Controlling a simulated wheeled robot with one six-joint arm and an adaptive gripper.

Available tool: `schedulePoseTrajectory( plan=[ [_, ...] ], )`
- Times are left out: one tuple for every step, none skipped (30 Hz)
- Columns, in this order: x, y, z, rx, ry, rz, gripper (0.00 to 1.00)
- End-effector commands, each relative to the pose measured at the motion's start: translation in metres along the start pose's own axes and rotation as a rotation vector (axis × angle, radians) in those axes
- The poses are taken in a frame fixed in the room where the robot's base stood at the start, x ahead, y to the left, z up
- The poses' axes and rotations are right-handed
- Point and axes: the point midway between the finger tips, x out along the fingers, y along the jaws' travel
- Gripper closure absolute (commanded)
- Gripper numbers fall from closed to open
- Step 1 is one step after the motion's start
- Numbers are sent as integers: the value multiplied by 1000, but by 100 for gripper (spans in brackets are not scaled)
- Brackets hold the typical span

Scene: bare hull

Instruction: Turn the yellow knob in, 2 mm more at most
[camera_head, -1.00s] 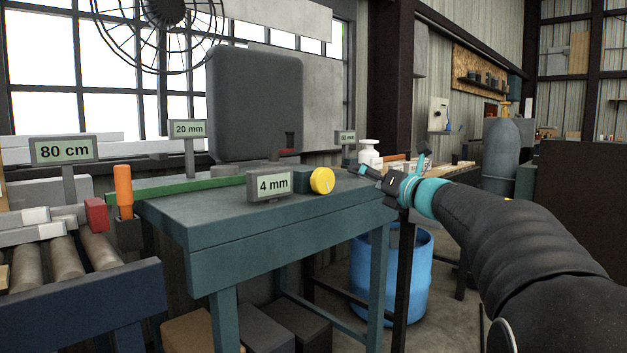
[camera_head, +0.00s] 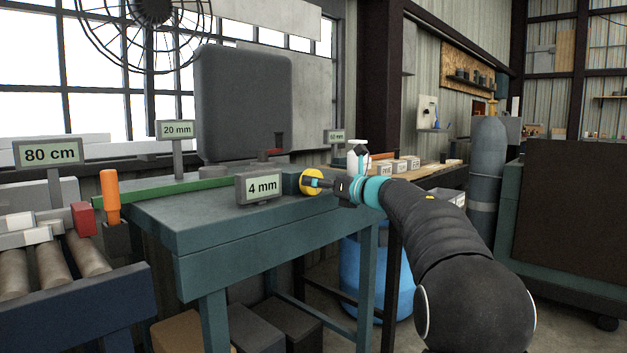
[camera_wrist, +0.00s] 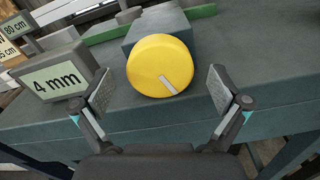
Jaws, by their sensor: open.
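The yellow knob (camera_wrist: 158,62) is a round disc with a pale pointer mark near its lower right edge in the wrist view. It sits on the front of a dark block on the teal bench. In the head view the knob (camera_head: 308,182) is partly hidden behind my gripper (camera_head: 322,183). In the wrist view my gripper (camera_wrist: 160,98) is open, with one finger on each side of the knob and visible gaps between. A display beside the knob (camera_wrist: 58,80) reads "4 mm", and it also shows in the head view (camera_head: 261,187).
The teal bench top (camera_head: 200,218) is mostly clear. Other displays read "20 mm" (camera_head: 176,129) and "80 cm" (camera_head: 50,152). A green bar (camera_head: 150,191) lies along the bench's back. An orange handle (camera_head: 110,196) stands at the left by rollers. A blue barrel (camera_head: 362,280) is below.

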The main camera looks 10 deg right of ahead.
Motion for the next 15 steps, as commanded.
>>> schedulePoseTrajectory(
  plan=[
    [8,0,1,0,0,2,1],
    [11,0,1,0,0,1,1],
    [15,0,0,0,1,1,1],
    [18,0,0,0,1,1,1],
    [20,0,1,0,0,1,1],
    [22,0,1,0,0,0,1],
    [23,0,1,0,0,0,1],
    [24,0,0,0,0,0,1],
    [25,0,0,1,0,0,1],
    [26,0,0,1,0,0,1],
    [26,0,0,1,0,0,1],
    [26,0,0,1,0,0,1],
    [26,0,0,1,0,-1,1],
    [26,0,0,1,0,-1,1],
    [26,0,0,1,0,-1,1]
  ],
)
